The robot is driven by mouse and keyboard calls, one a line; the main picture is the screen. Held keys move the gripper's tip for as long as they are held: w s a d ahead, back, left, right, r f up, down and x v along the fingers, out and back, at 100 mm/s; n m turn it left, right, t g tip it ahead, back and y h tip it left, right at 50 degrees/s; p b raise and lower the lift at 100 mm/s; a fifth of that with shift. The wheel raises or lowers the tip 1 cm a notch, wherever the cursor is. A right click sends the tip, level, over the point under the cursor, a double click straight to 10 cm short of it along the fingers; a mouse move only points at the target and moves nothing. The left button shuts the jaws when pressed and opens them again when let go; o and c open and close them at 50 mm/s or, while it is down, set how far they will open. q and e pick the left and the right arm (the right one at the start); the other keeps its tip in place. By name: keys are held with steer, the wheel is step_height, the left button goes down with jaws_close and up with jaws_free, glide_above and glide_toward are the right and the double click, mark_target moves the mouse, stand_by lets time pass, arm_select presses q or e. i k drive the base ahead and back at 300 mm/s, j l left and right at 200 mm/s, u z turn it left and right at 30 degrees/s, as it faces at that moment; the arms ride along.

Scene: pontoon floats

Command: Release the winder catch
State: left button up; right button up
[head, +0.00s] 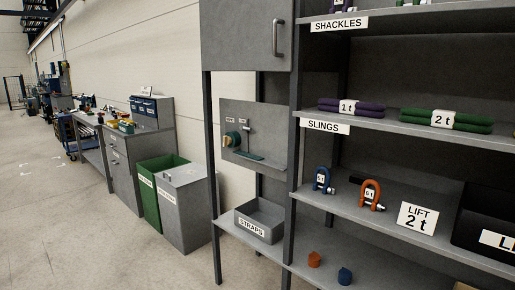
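A winder (233,139) with a teal and orange-brown round part is mounted on a grey upright panel (265,118), left of the shelves. A small pale lever-like part (247,127) sits just right of it, perhaps the catch; its position is too small to tell. Two small white labels above are not legible. A flat teal piece (248,155), possibly strap, lies on a small ledge below the winder. Neither of my grippers is in view.
A grey STRAPS bin (260,220) stands below the panel. A grey cabinet (245,35) hangs above it. Green (150,200) and grey (184,212) bins stand left; the left floor is clear.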

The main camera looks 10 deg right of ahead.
mark_target(242, 127)
steer(key=i+j+z, duration=0.1)
steer(key=i+z, duration=0.2)
steer(key=i+j, duration=0.6)
steer(key=i+j+u, duration=0.1)
steer(key=i+j, duration=1.05)
steer(key=i, duration=0.2)
steer(key=u, duration=0.05)
